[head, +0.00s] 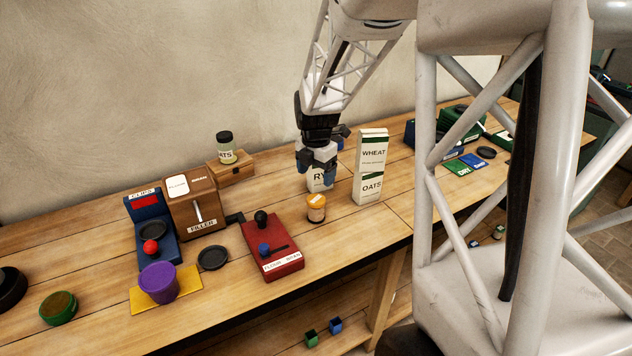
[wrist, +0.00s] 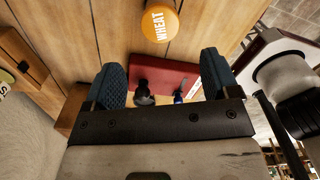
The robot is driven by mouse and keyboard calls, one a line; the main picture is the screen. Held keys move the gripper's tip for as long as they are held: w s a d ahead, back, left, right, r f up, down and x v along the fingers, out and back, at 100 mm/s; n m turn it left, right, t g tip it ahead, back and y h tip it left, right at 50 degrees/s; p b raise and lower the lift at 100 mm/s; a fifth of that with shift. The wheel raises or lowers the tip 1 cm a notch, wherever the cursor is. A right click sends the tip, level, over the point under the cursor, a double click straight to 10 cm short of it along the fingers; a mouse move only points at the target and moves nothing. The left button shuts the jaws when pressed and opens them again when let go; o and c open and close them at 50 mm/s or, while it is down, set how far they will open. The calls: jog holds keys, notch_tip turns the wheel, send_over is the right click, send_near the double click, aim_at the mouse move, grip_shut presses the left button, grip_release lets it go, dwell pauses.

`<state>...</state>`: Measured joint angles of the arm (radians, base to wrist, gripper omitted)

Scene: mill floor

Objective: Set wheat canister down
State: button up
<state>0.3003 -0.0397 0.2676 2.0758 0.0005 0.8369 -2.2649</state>
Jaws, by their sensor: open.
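The wheat canister (head: 316,209), a small jar with an orange lid, stands upright on the bench. In the wrist view its lid (wrist: 160,24), lettered WHEAT, shows at the top, beyond my fingertips. My gripper (head: 317,170) is open, above and behind the canister in the head view and apart from it. The wrist view shows nothing between the two blue fingers of my gripper (wrist: 166,78) at their level; the red panel lies below and beyond them.
A pale container lettered "RY" (head: 319,185) is partly hidden behind my gripper. A WHEAT box (head: 373,150) sits on an OATS box (head: 369,188) to the right. A dark-lidded oats jar (head: 226,148) stands on a wooden box.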

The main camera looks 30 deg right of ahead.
jog(key=shift+r, duration=0.3)
dwell(0.5)
jog(key=s+a+r+m+t, duration=0.1)
jog(key=s+a+r+m, duration=0.85)
jog(key=s+m, duration=0.2)
jog(key=s+a+r+m, duration=0.1)
jog(key=s+a+m, duration=0.3)
jog(key=s, duration=0.4)
jog(key=s+a+m+t, duration=0.1)
jog(key=s+a+m, duration=0.3)
jog(key=s+m, duration=0.3)
jog(key=shift+s+r+t, duration=0.3)
jog(key=shift+s+r, duration=0.05)
jog(key=shift+s, duration=0.65)
